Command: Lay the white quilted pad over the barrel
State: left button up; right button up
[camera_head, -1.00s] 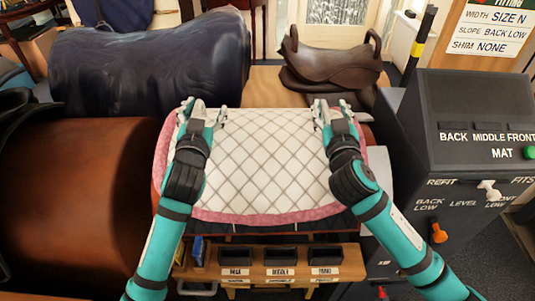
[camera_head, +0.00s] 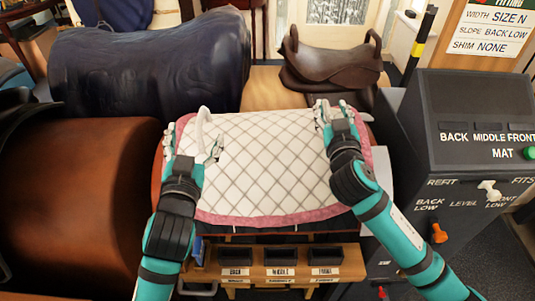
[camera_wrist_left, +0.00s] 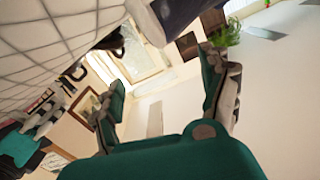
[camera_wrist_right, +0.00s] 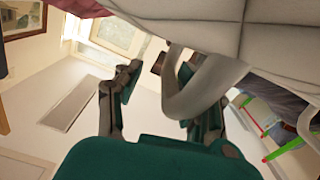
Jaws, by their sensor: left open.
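The white quilted pad (camera_head: 265,160) with a pink border lies draped over the barrel in the middle of the head view. The barrel is mostly hidden; a brown strip (camera_head: 157,180) shows at its left end. My left gripper (camera_head: 193,148) is open above the pad's left part, beside a raised white loop (camera_head: 203,120). Its parted fingers (camera_wrist_left: 165,95) are empty in the left wrist view. My right gripper (camera_head: 331,112) is at the pad's far right corner. In the right wrist view, a pale loop (camera_wrist_right: 180,100) passes by its fingers; whether they grip it is unclear.
A brown leather barrel (camera_head: 75,200) stands close on the left, and a dark, covered one (camera_head: 150,65) behind. A brown saddle (camera_head: 330,60) sits behind the pad. A dark control box (camera_head: 465,130) stands right. Small black bins (camera_head: 280,253) sit in front, below the pad.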

pick_arm(q)
jog(key=shift+s, duration=0.9)
pick_arm(e)
jog(key=shift+r, duration=0.1)
jog(key=o, duration=0.8)
jog(key=shift+s, duration=0.1)
jog(key=shift+s, duration=0.35)
jog(key=s, duration=1.1)
